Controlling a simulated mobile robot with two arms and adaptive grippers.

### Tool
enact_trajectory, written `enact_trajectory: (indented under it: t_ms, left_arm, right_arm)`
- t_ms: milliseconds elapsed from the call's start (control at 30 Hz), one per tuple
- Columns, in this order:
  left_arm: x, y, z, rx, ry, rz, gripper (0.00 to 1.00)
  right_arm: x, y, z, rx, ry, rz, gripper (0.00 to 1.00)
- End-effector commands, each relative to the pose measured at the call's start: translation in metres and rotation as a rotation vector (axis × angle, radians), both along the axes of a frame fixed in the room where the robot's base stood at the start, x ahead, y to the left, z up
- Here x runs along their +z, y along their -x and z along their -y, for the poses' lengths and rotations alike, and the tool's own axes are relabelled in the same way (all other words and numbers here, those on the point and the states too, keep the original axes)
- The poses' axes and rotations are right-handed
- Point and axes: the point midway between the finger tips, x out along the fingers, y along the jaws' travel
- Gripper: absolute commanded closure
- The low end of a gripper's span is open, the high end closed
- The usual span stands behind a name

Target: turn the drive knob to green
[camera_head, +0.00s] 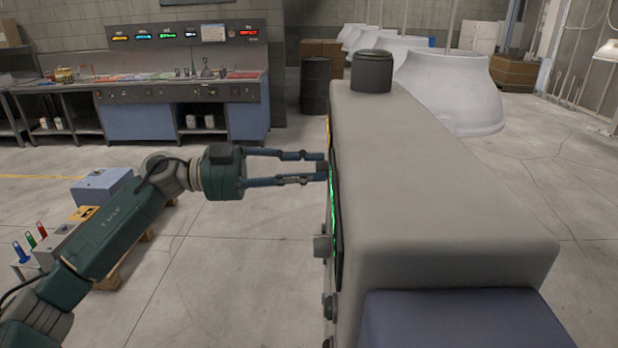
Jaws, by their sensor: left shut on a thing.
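A large grey machine cabinet (450,190) fills the right of the head view, and I see its control face (335,225) almost edge-on. My left gripper (322,168) reaches in from the left with its two fingers level, tips at the upper part of that face. It is shut on a small knob there, which I take for the drive knob; the fingers hide most of it. The knob's pointer and marks cannot be seen from here. A green glowing strip (333,203) shows on the face just below the fingers. My right gripper is not in view.
A grey cylindrical knob (322,246) and smaller dark ones (330,307) stick out lower on the same face. A blue-grey box (101,187) and a low stand with coloured handles (36,236) lie near my left arm. A long workbench (180,90) stands behind.

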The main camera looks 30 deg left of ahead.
Motion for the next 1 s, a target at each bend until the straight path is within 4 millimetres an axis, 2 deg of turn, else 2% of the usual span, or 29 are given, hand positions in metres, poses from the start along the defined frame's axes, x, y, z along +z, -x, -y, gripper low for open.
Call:
enact_trajectory:
  t_ms: [33,500,1000]
  left_arm:
    - [-0.004,0.0,0.0,-0.001,-0.016,0.039,1.0]
    - [-0.005,0.0,0.0,0.0,-0.207,0.435,1.0]
    - [-0.005,0.0,0.0,-0.003,-0.352,0.73,1.0]
  right_arm:
    - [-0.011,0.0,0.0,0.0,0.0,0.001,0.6]
    - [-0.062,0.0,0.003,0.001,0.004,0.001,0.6]
    - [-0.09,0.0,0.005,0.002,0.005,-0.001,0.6]
